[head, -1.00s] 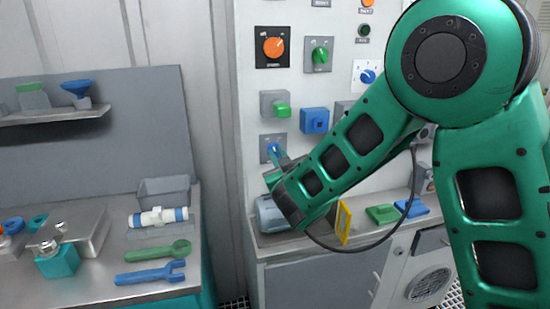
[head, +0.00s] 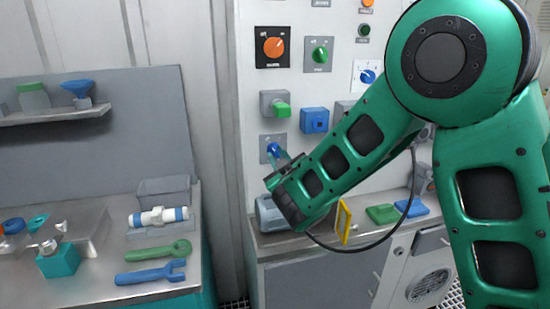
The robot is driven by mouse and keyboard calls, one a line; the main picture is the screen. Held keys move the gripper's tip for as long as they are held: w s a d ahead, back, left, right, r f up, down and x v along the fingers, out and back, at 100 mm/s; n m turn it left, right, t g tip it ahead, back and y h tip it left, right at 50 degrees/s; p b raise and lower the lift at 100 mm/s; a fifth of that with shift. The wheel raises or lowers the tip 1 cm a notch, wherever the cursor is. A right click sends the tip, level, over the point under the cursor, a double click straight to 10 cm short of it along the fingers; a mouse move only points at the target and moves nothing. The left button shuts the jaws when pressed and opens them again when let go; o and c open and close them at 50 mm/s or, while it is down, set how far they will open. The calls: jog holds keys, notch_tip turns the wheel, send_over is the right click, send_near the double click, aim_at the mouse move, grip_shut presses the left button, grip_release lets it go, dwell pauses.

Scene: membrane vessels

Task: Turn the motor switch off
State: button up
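A wall panel (head: 250,190) holds several switches, with labels too small to read, so I cannot tell for sure which is the motor switch. A small blue switch (head: 273,149) sits on a grey plate low at the left of the panel. My gripper (head: 279,160) is right at this blue switch, at its lower right. Its fingertips are small and partly hidden by my wrist, so I cannot tell whether they touch it or are open. A large orange rotary knob (head: 273,47) on a black plate and a green knob (head: 319,54) are higher up.
A green handle (head: 280,108) and a blue square unit (head: 315,121) are just above my gripper. A grey cylinder (head: 267,213) lies on the ledge below it. A yellow frame (head: 343,221) stands on the ledge. A bench with wrenches (head: 152,272) is at the left.

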jog(key=shift+o, duration=0.6)
jog(key=v, duration=1)
jog(key=shift+s, duration=0.3)
jog(key=shift+d+r, duration=0.15)
jog(key=shift+d, duration=0.1)
